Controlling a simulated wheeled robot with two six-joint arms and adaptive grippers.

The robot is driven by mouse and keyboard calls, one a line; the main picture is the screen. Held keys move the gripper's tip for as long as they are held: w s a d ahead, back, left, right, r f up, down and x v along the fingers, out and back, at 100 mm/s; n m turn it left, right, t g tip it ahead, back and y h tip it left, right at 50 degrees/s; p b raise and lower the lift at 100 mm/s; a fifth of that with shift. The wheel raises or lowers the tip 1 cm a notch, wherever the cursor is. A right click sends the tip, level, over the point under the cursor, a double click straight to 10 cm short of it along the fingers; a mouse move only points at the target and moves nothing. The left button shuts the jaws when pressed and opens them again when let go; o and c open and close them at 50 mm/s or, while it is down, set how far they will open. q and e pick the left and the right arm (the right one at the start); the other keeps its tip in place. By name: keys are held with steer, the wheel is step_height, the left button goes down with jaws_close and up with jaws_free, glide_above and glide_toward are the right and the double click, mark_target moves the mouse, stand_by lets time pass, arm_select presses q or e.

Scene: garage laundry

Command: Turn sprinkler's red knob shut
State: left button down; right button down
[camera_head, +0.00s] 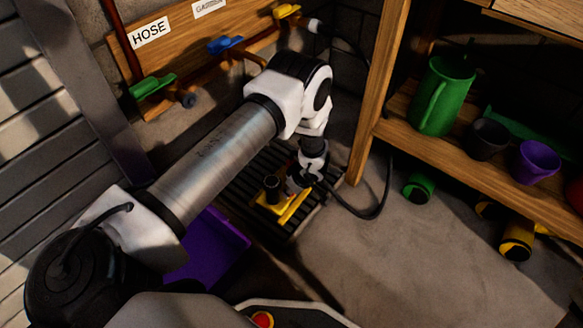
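A yellow-based device with a black upright post (272,188), which looks like a sprinkler, sits on the dark slatted grate (240,203). I see no red knob on it; my gripper covers part of its right side. My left arm comes in from the lower left and bends down over the grate. My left gripper (299,184) points down at the right of the post, close to the yellow base. Its fingers are small and dark, so I cannot tell whether they are open or touch anything. My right gripper is out of view.
Green (153,86), blue (225,44) and yellow (287,11) valve handles sit on a wall board. A black hose (386,185) loops beside the grate. A wooden shelf (450,150) holds a green can and pots. A purple bin (212,250) stands left; the right floor is mostly clear.

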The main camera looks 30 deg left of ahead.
arm_select(q)
steer(key=shift+w+n+g, duration=0.1)
steer(key=shift+n+g, duration=0.4)
steer(key=shift+n, duration=0.7)
steer(key=shift+w+n+g+b, duration=0.1)
steer(key=shift+n+g+b, duration=0.45)
steer(key=shift+n, duration=1.25)
steer(key=shift+g, duration=0.25)
steer(key=c, duration=1.1)
jaws_free()
steer(key=shift+c, duration=0.2)
steer(key=shift+h, duration=0.3)
